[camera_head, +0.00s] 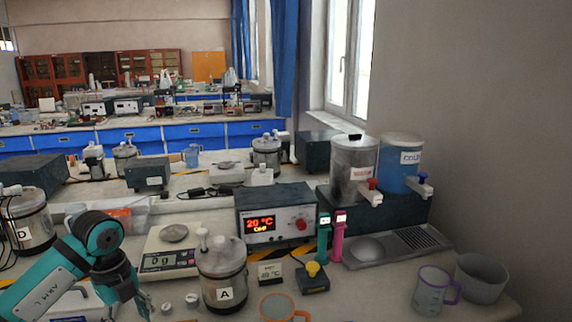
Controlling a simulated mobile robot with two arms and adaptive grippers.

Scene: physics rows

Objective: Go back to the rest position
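My teal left arm (105,258) comes in from the lower left and bends down at its joint. Its lower end runs to the bottom edge, and I cannot make out its gripper fingers. My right arm and gripper are not in view. No object is seen held.
On the bench are a scale (170,262), a vessel marked A (222,275), a heater showing 20 °C (277,218), a yellow-knobbed box (313,278), an orange-rimmed cup (284,308), a purple-handled jug (431,290), a grey bowl (482,279) and two dispensers (352,165).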

